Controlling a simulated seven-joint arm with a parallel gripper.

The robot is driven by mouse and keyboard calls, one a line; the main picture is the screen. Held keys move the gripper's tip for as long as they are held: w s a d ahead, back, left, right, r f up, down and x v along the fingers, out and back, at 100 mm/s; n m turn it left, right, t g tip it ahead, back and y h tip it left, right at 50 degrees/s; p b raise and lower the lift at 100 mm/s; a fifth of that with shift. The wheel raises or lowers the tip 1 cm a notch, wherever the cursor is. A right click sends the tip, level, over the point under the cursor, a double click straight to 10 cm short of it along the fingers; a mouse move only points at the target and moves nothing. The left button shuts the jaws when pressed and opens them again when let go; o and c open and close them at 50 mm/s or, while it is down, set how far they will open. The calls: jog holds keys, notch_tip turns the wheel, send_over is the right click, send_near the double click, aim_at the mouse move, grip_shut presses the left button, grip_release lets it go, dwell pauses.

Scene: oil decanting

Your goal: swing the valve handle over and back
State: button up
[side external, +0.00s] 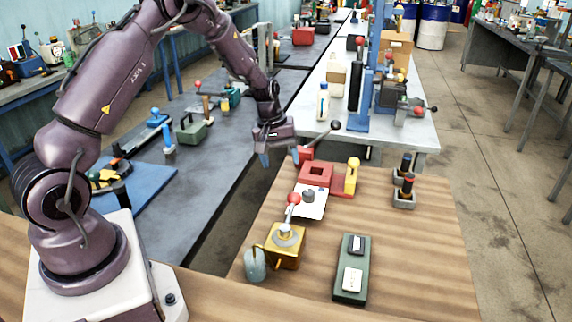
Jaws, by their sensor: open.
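A yellow box-shaped body (286,249) stands on the wooden table (410,255), with a grey round fitting on top. A short handle with a red ball knob (293,198) rises from the fitting and looks like the valve handle. A grey-green cup (255,266) stands close at the body's left. My gripper (279,160) hangs above and behind the valve, near the table's far left corner. It is open, clear of the red knob, with nothing seen between its fingers.
A red block (316,175) with a yellow upright (352,176) stands behind the valve. A black-knobbed lever (322,134) is close to my gripper's right. A green tray (352,285) lies at front; two dark-handled pieces (404,188) stand at right. The right front is clear.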

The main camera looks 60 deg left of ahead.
aim_at(294, 195)
jog(key=w+a+f+h, duration=0.2)
jog(key=w+a+f, duration=0.1)
jog(key=a, duration=0.1)
jog(key=d+f, duration=0.2)
jog(key=f, duration=0.1)
jog(key=d+f+g+h, duration=0.1)
jog(key=d+f, duration=0.1)
jog(key=f, duration=0.1)
jog(key=d+f+g, duration=0.1)
jog(key=d+f, duration=0.1)
jog(key=shift+f+m+h, duration=0.4)
grip_shut()
